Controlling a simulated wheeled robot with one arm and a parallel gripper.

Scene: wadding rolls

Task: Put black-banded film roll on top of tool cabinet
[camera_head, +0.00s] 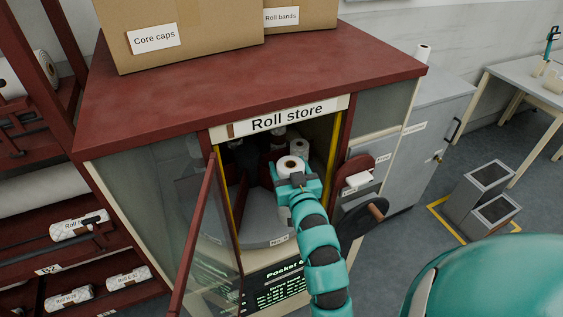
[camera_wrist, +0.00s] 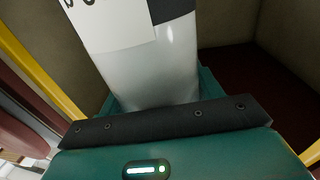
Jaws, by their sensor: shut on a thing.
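My gripper (camera_head: 295,182) is inside the open front of the roll store, shut on a pale roll (camera_head: 291,165) that stands upright in its jaws. In the wrist view this roll (camera_wrist: 150,75) fills the upper middle. It has a white label and a dark patch at its upper edge, which fits the black-banded film roll. Its top is cut off there. A grey cabinet (camera_head: 425,125) with a dark handle stands right of the roll store. It may be the tool cabinet, but its label is too small to read.
The roll store (camera_head: 240,70) has a glass door (camera_head: 207,235) swung open at left and yellow strips at its opening. Another roll (camera_head: 299,148) stands behind mine. A hand wheel (camera_head: 362,216) juts out at right.

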